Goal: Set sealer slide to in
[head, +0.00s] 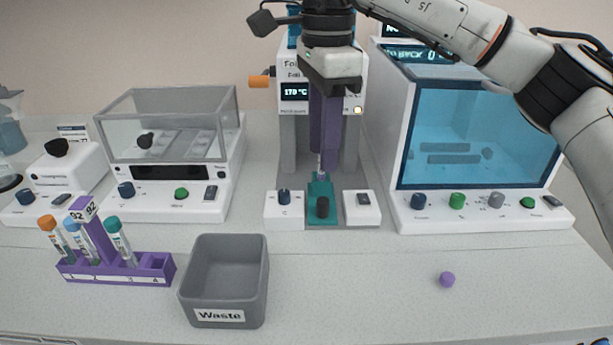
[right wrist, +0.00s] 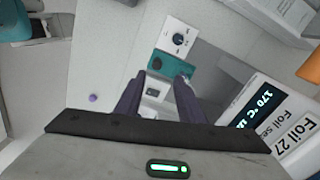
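The foil sealer (head: 292,76) stands at the back centre with a 170 °C display. Its teal slide (head: 322,190) sits low between two white control blocks, with a dark knob (head: 322,207) at its front. A small clear item, perhaps a tube, shows behind the knob. In the right wrist view the slide (right wrist: 172,66) lies just beyond the fingertips. My right gripper (head: 324,172) points down over the slide and partly hides the sealer. Its purple fingers stand apart with nothing between them in the right wrist view (right wrist: 158,80). Whether they touch the slide is unclear. My left gripper is not in view.
A grey waste bin (head: 222,318) and a purple rack (head: 70,268) with several capped tubes stand front left. A clear-lidded machine (head: 165,190) is behind them. A blue-windowed cabinet (head: 405,150) stands right. A purple cap (head: 447,279) lies on the otherwise clear front right bench.

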